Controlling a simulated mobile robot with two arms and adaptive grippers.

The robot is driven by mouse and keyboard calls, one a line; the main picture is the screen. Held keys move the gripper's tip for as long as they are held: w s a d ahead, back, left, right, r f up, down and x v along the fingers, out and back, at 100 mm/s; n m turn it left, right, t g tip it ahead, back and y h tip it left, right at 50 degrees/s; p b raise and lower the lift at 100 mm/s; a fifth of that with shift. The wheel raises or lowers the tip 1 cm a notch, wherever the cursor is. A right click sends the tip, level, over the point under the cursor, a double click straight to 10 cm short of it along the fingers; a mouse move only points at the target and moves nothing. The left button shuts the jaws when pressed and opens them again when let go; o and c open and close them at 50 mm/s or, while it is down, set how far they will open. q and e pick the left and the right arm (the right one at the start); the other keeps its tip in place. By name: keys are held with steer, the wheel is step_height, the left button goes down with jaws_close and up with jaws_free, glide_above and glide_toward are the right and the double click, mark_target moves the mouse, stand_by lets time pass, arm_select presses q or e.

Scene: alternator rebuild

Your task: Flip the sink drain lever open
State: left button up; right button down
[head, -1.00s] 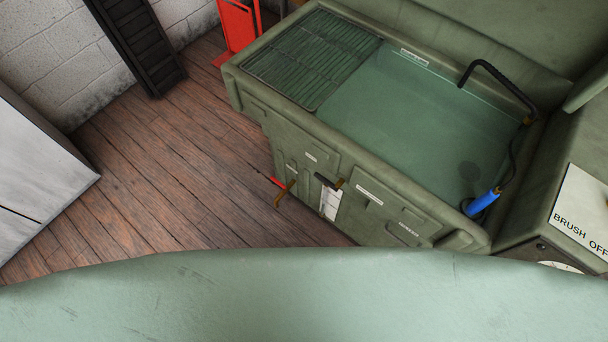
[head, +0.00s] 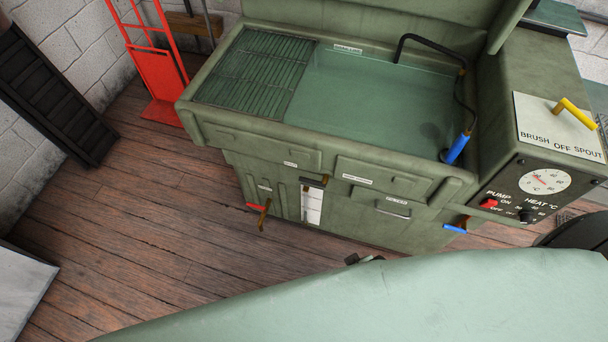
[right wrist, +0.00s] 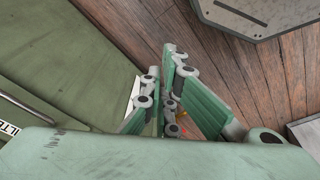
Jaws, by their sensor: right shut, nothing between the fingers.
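The green sink unit (head: 300,135) stands ahead with its basin open at the top. A brass lever with a red grip (head: 263,212) hangs at the lower left of its front. A lever with a blue grip (head: 455,229) sticks out at the lower right. Their labels are too small to read, so I cannot tell which is the drain lever. In the right wrist view, my right gripper (right wrist: 160,78) is shut and empty near the unit's front. A small red and yellow bit (right wrist: 183,122) shows behind its fingers, partly hidden. My left gripper is out of view.
A control panel (head: 545,180) with a dial and switches is at the right. A red hand truck (head: 155,70) stands back left. The wooden floor (head: 160,240) left of the unit is clear. A grey-topped object (right wrist: 262,12) stands at the top of the right wrist view.

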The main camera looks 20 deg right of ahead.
steer(key=w+a+r+n+t+y, duration=0.15)
steer(key=w+r, duration=0.25)
steer(key=r, duration=0.4)
steer(key=w+a+r+n+t+y+b, duration=0.15)
steer(key=w+r, duration=0.25)
steer(key=r, duration=0.4)
steer(key=w+a+r+n, duration=0.15)
steer(key=w+r, duration=0.25)
steer(key=r, duration=0.5)
steer(key=w+d+r+n+y, duration=0.1)
steer(key=w+d+r+n, duration=0.1)
steer(key=w, duration=0.3)
steer(key=w+d+r+n+t+y, duration=0.1)
steer(key=w+d+r+n+y, duration=0.1)
steer(key=w, duration=0.3)
steer(key=shift+r+n, duration=0.4)
steer(key=shift+n, duration=0.35)
steer(key=shift+a, duration=0.1)
steer(key=p, duration=0.2)
glide_above(307, 182)
step_height(307, 182, down, 10)
steer(key=shift+f, duration=0.5)
